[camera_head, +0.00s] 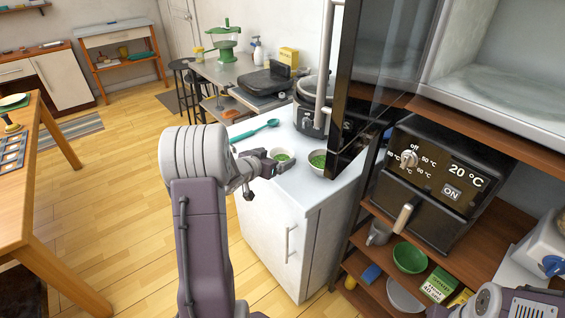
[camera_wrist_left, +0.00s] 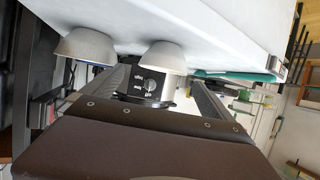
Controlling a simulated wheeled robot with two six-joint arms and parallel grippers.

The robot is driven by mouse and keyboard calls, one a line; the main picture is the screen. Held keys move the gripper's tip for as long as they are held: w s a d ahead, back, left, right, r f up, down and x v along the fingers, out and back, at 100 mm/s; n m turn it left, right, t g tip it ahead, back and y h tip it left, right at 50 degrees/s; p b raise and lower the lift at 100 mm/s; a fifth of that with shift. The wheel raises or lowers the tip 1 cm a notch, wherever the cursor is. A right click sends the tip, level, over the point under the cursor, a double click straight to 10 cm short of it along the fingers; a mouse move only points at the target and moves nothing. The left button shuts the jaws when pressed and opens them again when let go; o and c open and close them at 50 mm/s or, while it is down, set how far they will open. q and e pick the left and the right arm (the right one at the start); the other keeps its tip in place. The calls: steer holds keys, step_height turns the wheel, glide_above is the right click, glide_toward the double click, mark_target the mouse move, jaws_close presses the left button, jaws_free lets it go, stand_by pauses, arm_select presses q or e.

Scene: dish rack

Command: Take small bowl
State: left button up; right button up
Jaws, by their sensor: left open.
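In the left wrist view the picture is turned over; one bowl (camera_wrist_left: 162,57) shows ahead between the open fingers, and the other bowl (camera_wrist_left: 83,46) is off to the left. My left gripper is open and empty; whether a finger touches the bowl is unclear. My right gripper is out of view.
A teal spoon (camera_head: 254,131) lies on the counter behind the bowls. A cooker (camera_head: 311,112) stands at the back. A dark glass door (camera_head: 375,65) hangs open close to the right bowl. A shelf with an oven (camera_head: 436,180) and a green bowl (camera_head: 409,257) is at right.

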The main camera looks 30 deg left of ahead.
mark_target(286, 153)
arm_select(q)
steer(key=shift+w+a+f, duration=0.15)
steer(key=shift+w+f, duration=0.25)
steer(key=shift+w, duration=0.25)
steer(key=shift+w+f, duration=0.2)
steer(key=x, duration=0.4)
steer(key=shift+w+a+f+b, duration=0.1)
steer(key=shift+w+f+b, duration=0.15)
steer(key=shift+f+b, duration=0.15)
steer(key=shift+s+r, duration=0.1)
steer(key=shift+r, duration=0.05)
steer(key=c, duration=1.4)
